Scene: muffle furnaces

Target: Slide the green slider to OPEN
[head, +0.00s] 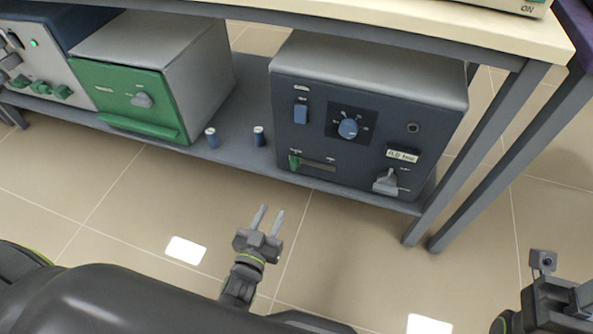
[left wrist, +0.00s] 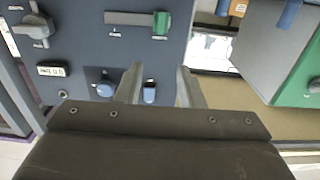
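The green slider (head: 295,162) is at the left end of a horizontal slot (head: 319,166) low on the front of the dark blue furnace box (head: 366,85). The labels at the slot's ends are too small to read. In the left wrist view, which looks upside down, the slider (left wrist: 161,24) is at the slot's right end. My left gripper (head: 268,219) is open and empty, in front of and below the box, apart from the slider. Its spread fingers (left wrist: 159,86) show in the left wrist view. My right gripper (head: 574,297) is at the lower right edge; its fingers cannot be made out clearly.
The box also has a blue rotary knob (head: 348,128), a blue switch (head: 300,113), a display (head: 403,155) and a grey lever (head: 387,181). A table leg (head: 480,155) rises at right. Floor before the shelf is clear.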

